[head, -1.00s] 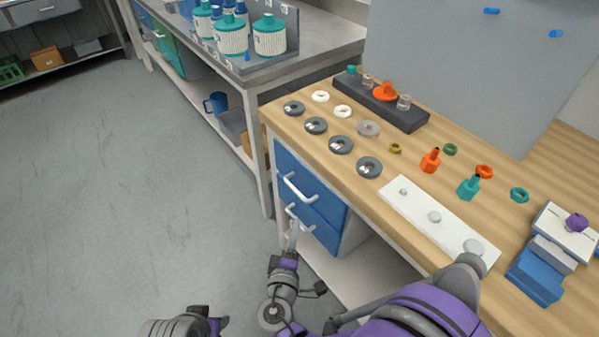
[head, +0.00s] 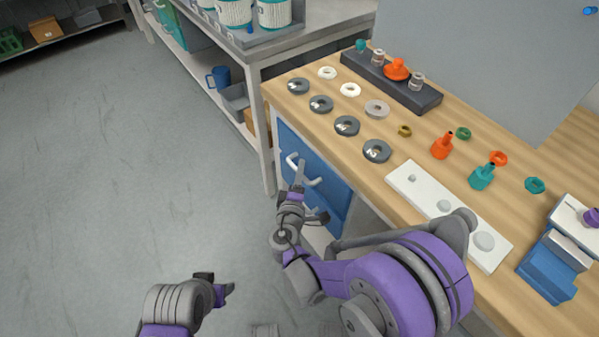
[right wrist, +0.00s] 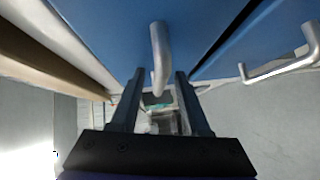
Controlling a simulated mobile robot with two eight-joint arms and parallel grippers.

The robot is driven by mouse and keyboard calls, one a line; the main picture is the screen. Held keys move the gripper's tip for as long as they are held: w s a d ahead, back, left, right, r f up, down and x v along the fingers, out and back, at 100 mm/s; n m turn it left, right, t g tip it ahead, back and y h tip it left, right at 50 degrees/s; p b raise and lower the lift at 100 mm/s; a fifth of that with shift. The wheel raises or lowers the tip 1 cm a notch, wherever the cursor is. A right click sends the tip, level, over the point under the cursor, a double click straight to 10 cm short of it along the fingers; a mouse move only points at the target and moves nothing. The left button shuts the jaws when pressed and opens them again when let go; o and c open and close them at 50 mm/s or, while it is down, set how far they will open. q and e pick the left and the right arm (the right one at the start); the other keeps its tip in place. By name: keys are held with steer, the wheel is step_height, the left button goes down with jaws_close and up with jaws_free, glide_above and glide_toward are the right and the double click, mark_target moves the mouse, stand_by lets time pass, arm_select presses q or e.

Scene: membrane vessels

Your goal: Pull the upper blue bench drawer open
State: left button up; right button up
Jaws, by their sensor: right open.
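The upper blue bench drawer (head: 288,140) is in the cabinet under the wooden bench, and its front looks flush. Its pale bar handle (head: 308,178) is partly covered by my right gripper (head: 299,174). In the right wrist view the open fingers of the right gripper (right wrist: 160,80) stand on either side of the upper handle (right wrist: 158,48), with gaps visible on both sides. The lower drawer's handle (right wrist: 285,68) shows to the right there. My left gripper (head: 222,288) is low over the floor, away from the bench; its fingers are too unclear to read.
The wooden bench top (head: 310,112) holds grey and white rings, coloured bottles, a dark rack (head: 390,82) and a white plate (head: 405,178) near its edge. A second bench (head: 325,45) stands behind. The grey floor (head: 120,180) to the left is clear.

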steer(key=shift+w, duration=0.25)
jaws_close()
stand_by(1.4)
